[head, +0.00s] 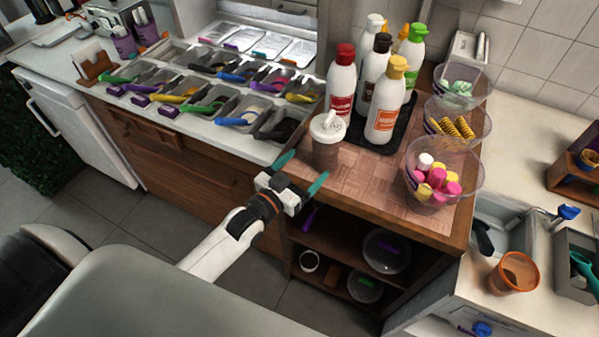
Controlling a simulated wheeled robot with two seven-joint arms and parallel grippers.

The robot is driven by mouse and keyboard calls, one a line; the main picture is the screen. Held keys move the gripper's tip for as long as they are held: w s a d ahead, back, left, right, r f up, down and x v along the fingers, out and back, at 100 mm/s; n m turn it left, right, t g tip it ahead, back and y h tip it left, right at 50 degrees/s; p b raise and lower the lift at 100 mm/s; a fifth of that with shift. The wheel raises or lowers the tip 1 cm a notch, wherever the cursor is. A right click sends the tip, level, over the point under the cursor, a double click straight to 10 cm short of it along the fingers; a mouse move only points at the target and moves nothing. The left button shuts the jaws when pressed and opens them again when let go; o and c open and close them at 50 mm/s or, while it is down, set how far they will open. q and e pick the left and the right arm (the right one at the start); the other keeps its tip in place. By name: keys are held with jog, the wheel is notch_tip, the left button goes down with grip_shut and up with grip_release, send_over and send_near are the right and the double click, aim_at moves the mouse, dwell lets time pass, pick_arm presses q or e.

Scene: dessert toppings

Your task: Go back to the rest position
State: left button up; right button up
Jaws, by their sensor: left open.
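My left gripper (299,174) is open, its two green-tipped fingers spread apart in front of the wooden counter's edge. Its white and black arm reaches in from the lower left. No object shows between the fingers. A jar with a white lid (326,137) stands upright on the counter just beyond the fingers; from this view I cannot tell whether they touch it. My right gripper is not in view.
Sauce bottles (386,104) stand on a black tray behind the jar. Clear bowls of toppings (445,176) line the right side of the counter (375,190). Topping bins with colored scoops (205,98) lie to the left. Open shelves (335,238) are below. The floor at left is clear.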

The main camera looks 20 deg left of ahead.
pick_arm(q)
jog(key=shift+s+a, duration=0.15)
jog(key=shift+s, duration=0.45)
